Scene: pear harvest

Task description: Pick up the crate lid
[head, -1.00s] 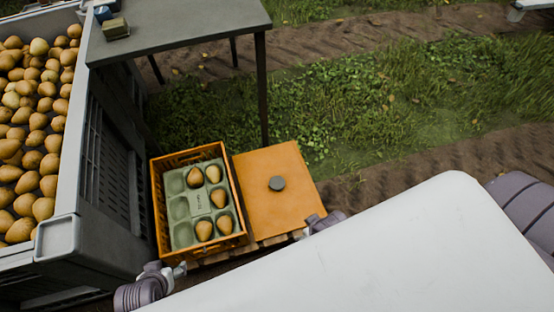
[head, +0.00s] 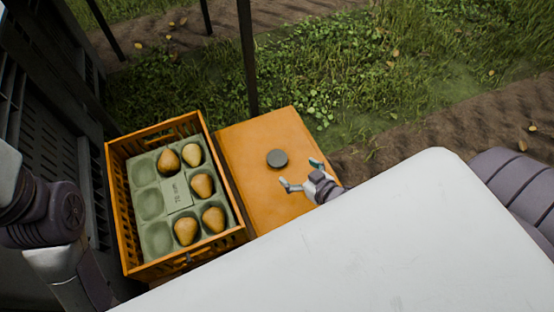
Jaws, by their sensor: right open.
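The crate lid (head: 249,152) is a flat orange panel with a round dark grey knob (head: 277,158) on top. It lies to the right of the orange crate (head: 113,196). My right gripper (head: 302,173) is open and empty just right of the knob, over the lid's right part; the fingers appear apart from the knob. My left arm shows at the left edge, left of the crate, but its gripper is not visible.
The crate holds a green moulded tray (head: 148,174) with several pears and some empty cups. A large grey bin (head: 50,100) stands at the left. Dark legs (head: 247,60) rise behind the crate and lid. Grass lies beyond.

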